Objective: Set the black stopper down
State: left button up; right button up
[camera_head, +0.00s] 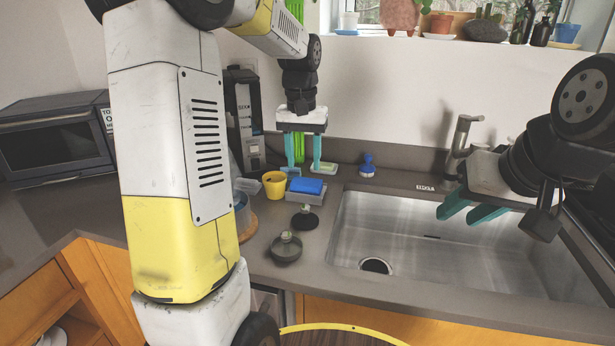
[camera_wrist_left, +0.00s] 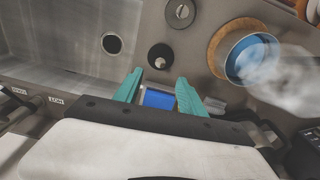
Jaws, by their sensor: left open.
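The black stopper (camera_head: 305,219), a dark disc with a knob on top, sits upright on the counter left of the sink. In the left wrist view the black stopper (camera_wrist_left: 160,56) lies beyond the fingertips, with nothing touching it. A second, greyer stopper (camera_head: 287,248) sits nearer the counter's front edge and also shows in the wrist view (camera_wrist_left: 181,13). My left gripper (camera_head: 303,166) is open and empty, pointing down above the counter behind the black stopper; it also shows in the wrist view (camera_wrist_left: 159,82). My right gripper (camera_head: 457,215) is open and empty over the sink.
A blue sponge (camera_head: 306,185), a yellow cup (camera_head: 274,185), a green soap bar (camera_head: 324,167) and a blue brush (camera_head: 367,166) stand near my left gripper. The steel sink (camera_head: 430,266) with its drain (camera_head: 375,266) is to the right. A faucet (camera_head: 460,140) rises behind it.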

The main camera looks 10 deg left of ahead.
pick_arm(q)
jog(key=s+d+r+t+h, duration=0.1)
jog(key=s+r+t, duration=0.1)
jog(key=s, duration=0.9)
jog(key=s+d+r+t+h, duration=0.1)
jog(key=s+r+t, duration=0.1)
jog(key=s, duration=0.9)
jog(key=shift+r+m+t, duration=0.35)
jog(key=shift+m+t, duration=0.05)
jog(key=shift+t, duration=0.4)
